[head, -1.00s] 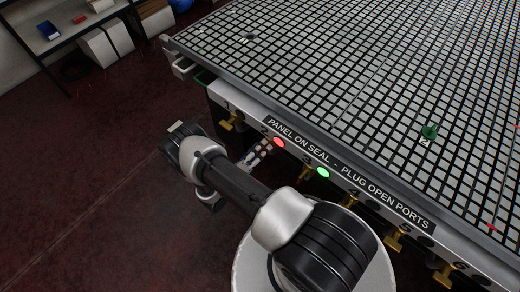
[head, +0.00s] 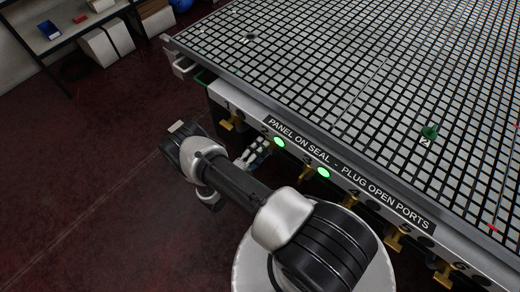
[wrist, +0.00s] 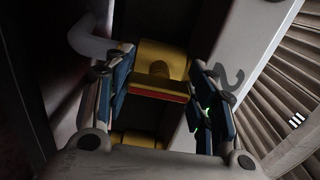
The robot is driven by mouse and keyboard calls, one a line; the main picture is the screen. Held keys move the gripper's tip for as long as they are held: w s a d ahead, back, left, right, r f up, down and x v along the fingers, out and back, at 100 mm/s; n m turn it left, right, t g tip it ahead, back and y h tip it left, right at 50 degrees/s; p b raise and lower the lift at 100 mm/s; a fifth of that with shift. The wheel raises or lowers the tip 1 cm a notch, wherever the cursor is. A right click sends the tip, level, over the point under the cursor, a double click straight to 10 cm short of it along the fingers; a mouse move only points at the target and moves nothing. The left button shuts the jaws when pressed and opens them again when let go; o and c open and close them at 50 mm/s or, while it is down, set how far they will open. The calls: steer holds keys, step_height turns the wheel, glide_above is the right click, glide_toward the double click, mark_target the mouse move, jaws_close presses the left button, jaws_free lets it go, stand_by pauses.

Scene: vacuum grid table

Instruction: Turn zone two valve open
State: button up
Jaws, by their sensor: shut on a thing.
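The zone two valve handle (wrist: 158,84) is yellow, with a red strip along its near edge, and sits between my gripper's fingers in the wrist view. My gripper (wrist: 162,90) has blue pads on both sides of it and is shut on it. A dark "2" (wrist: 231,78) is marked on the panel beside it. In the head view my gripper (head: 254,154) is at the table's front panel, hiding the valve. The zone two light (head: 279,142) above it glows green. The zone three light (head: 323,173) is green too.
Other brass valves, such as zone one's (head: 231,123) and zone three's (head: 306,172), stick out along the front panel (head: 350,186). The grid table (head: 330,75) rises behind, with a green plug (head: 430,131) on it.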

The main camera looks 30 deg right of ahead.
stand_by(0.3)
steer(key=o, duration=1.1)
steer(key=shift+a, duration=0.1)
steer(key=v, duration=1.1)
steer(key=shift+s+a, duration=0.15)
steer(key=shift+a, duration=0.25)
